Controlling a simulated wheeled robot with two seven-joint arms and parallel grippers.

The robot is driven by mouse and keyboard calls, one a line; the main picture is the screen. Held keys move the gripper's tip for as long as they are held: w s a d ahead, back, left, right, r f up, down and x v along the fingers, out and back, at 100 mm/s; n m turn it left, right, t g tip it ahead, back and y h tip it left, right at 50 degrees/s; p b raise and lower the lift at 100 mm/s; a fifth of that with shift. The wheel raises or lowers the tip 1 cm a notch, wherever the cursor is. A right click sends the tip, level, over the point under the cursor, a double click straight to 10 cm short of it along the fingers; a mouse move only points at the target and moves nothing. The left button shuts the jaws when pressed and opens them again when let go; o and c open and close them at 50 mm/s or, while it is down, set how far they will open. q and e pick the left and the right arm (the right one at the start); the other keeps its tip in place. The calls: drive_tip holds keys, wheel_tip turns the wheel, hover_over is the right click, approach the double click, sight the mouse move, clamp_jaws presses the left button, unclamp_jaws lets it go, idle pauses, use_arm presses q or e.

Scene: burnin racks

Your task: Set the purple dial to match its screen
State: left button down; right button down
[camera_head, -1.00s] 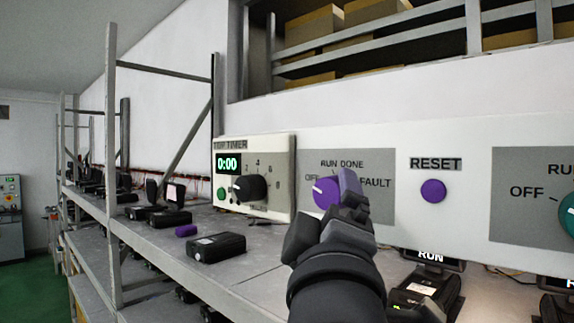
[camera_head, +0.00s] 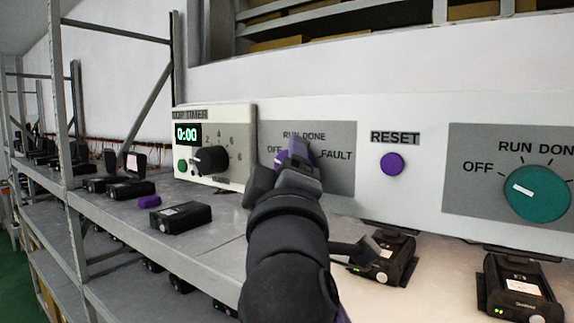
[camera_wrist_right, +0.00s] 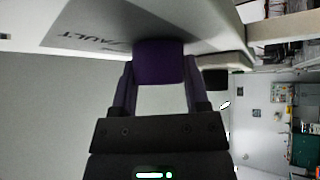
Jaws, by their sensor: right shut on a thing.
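The purple dial (camera_head: 282,158) is on the grey panel marked OFF, RUN, DONE and FAULT (camera_head: 341,179). My right gripper (camera_head: 297,164) is at the dial and hides most of it in the head view, so its pointer cannot be read. In the right wrist view the purple dial (camera_wrist_right: 160,62) sits between the two fingertips of my right gripper (camera_wrist_right: 160,75), which is shut on it. A black device (camera_head: 388,262) lies on the shelf below the panel. Its raised screen cannot be read now. My left gripper is not in view.
A purple RESET button (camera_head: 391,164) is right of the panel, then a teal dial (camera_head: 537,193). A timer box (camera_head: 237,134) reading 0:00 stands to the left. Several black devices, one of them here (camera_head: 180,217), lie on the shelf (camera_head: 215,250).

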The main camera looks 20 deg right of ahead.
drive_tip(key=shift+f+m+h+b, duration=0.25)
drive_tip(key=shift+m+h+b, duration=0.2)
drive_tip(key=shift+b, duration=0.2)
drive_tip(key=m+h+b, duration=0.3)
drive_tip(key=m+b, duration=0.1)
drive_tip(key=m+h+b, duration=0.3)
drive_tip(key=m+b, duration=0.1)
drive_tip(key=shift+f, duration=0.15)
drive_tip(key=m+g+h+b, duration=0.1)
drive_tip(key=m+h, duration=0.1)
drive_tip(key=m+h+b, duration=0.1)
drive_tip(key=m, duration=0.1)
drive_tip(key=shift+r+m+g+h, duration=0.2)
drive_tip(key=shift+m+g+h, duration=0.05)
drive_tip(key=shift+g+h, duration=0.15)
drive_tip(key=shift+r+m+g+h+b, duration=0.15)
drive_tip(key=shift+m+g+h+b, duration=0.5)
drive_tip(key=shift+m, duration=0.25)
drive_tip(key=shift+s, duration=0.1)
drive_tip(key=shift+c, duration=0.4)
unclamp_jaws()
drive_tip(key=b+v, duration=0.5)
drive_tip(key=v, duration=0.4)
drive_tip(key=shift+s+a+f+b, duration=0.2)
drive_tip(key=shift+f+b, duration=0.1)
